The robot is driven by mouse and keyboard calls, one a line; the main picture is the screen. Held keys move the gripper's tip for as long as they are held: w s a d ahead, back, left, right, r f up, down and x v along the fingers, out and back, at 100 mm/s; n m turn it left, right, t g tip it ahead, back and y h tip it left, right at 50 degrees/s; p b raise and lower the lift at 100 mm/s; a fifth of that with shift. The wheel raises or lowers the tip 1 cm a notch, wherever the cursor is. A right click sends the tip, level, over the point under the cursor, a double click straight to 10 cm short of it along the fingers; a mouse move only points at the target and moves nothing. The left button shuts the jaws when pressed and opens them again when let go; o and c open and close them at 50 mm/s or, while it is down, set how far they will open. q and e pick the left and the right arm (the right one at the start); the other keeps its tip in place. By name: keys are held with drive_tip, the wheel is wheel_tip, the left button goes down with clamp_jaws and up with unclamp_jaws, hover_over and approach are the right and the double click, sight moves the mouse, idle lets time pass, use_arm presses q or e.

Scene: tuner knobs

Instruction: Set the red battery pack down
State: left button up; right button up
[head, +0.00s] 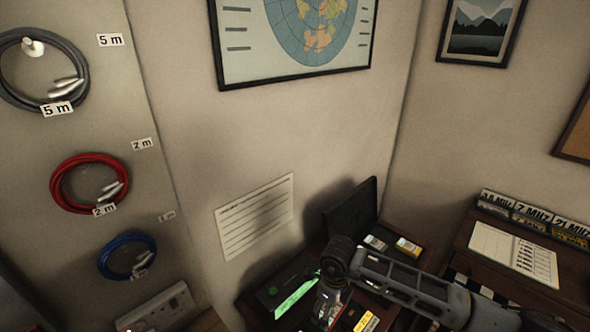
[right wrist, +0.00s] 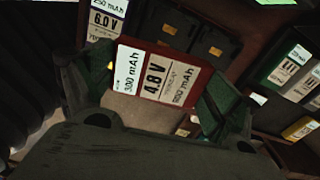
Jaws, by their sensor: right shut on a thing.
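In the head view my right gripper (head: 330,300) is low in the picture, over the dark desk area, pointing down. The pack is hard to make out there, and I cannot tell how far it is above any surface. My left gripper is not in view.
Dark packs (right wrist: 188,30) and a 6.0 V pack (right wrist: 104,22) lie beyond the held pack. An open dark case (head: 350,212) holds labelled packs. A green-lit item (head: 294,298) is left of the gripper. A paper sheet (head: 512,254) lies at right.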

sight(340, 307)
drive_tip(key=n, duration=0.6)
drive_tip(key=shift+s, duration=0.2)
drive_tip(key=n, duration=0.7)
drive_tip(key=shift+s+r, duration=0.2)
drive_tip(key=n, duration=0.6)
drive_tip(key=shift+d+r+n, duration=0.2)
drive_tip(key=shift+d+n, duration=0.1)
drive_tip(key=shift+d, duration=0.05)
drive_tip(key=n, duration=0.2)
drive_tip(key=shift+d+r+n, duration=0.2)
drive_tip(key=shift+d+n, duration=0.05)
drive_tip(key=shift+n, duration=0.05)
drive_tip(key=n, duration=0.2)
drive_tip(key=shift+w+d+r+n, duration=0.25)
drive_tip(key=shift+d+r+n, duration=0.05)
drive_tip(key=shift+d, duration=0.1)
drive_tip(key=shift+w+d+r+n, duration=0.3)
drive_tip(key=shift+d+r+n, duration=0.15)
drive_tip(key=shift+n, duration=0.45)
drive_tip(key=w+d+r, duration=0.6)
drive_tip(key=d+r, duration=0.1)
drive_tip(key=d, duration=0.1)
drive_tip(key=shift+w+d+m, duration=0.15)
drive_tip(key=shift+d+m, duration=0.2)
drive_tip(key=shift+m, duration=0.05)
